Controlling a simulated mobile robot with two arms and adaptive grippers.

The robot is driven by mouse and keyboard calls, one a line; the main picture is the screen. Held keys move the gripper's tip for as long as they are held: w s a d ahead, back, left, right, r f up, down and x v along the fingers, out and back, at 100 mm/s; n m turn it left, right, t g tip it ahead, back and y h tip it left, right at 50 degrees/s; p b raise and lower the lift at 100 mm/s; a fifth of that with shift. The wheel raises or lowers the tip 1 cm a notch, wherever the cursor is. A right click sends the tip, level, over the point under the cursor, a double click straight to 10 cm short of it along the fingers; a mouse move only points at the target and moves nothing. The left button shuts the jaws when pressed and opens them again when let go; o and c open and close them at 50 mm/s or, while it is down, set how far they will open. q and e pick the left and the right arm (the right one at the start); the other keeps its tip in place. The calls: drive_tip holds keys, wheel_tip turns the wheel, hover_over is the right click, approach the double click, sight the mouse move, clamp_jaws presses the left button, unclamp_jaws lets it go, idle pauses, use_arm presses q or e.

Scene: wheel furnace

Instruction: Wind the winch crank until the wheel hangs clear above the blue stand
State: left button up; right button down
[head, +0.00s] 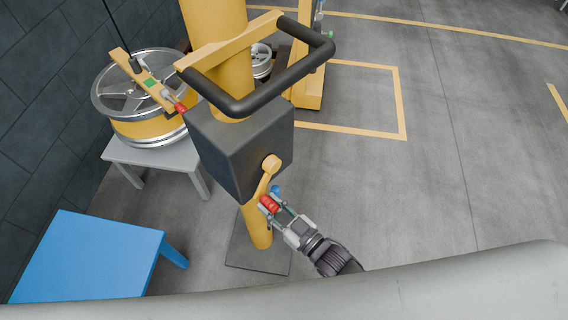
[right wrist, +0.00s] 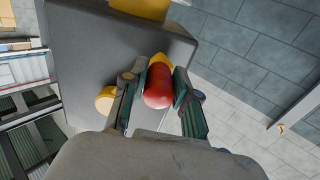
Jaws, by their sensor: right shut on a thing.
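The winch is a dark box (head: 238,148) on a yellow post. Its yellow crank arm (head: 265,178) hangs down from the hub, with a red handle (head: 268,204) at its lower end. My right gripper (head: 273,207) is shut on the red handle; in the right wrist view the handle (right wrist: 158,86) lies between the fingers. The silver and yellow wheel (head: 152,130) is at the upper left, over a grey stand (head: 185,157); I cannot tell whether it touches it. The blue stand (head: 80,262) is at the lower left, with no wheel over it. My left gripper is out of view.
A black push handle (head: 285,82) juts from the yellow post (head: 215,30) above the winch box. A yellow bar with a red-tipped lever (head: 180,107) crosses the wheel. A dark wall (head: 40,110) bounds the left. The grey floor at the right is clear, with yellow lines.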

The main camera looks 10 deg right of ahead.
drive_tip(key=s+a+r+p, duration=0.2)
drive_tip(key=a+r+p, duration=0.1)
drive_tip(key=r+p, duration=0.1)
drive_tip(key=shift+s+a+r, duration=0.15)
drive_tip(key=shift+s, duration=0.15)
drive_tip(key=r+p, duration=0.3)
drive_tip(key=shift+s+a+r, duration=0.1)
drive_tip(key=shift+a+r, duration=0.1)
drive_tip(key=shift+r, duration=0.05)
drive_tip(key=c, duration=1.3)
unclamp_jaws()
drive_tip(key=shift+r+p, duration=0.1)
drive_tip(key=shift+p, duration=0.2)
drive_tip(key=shift+o, duration=1.2)
drive_tip(key=shift+s, duration=0.1)
drive_tip(key=shift+f, duration=0.2)
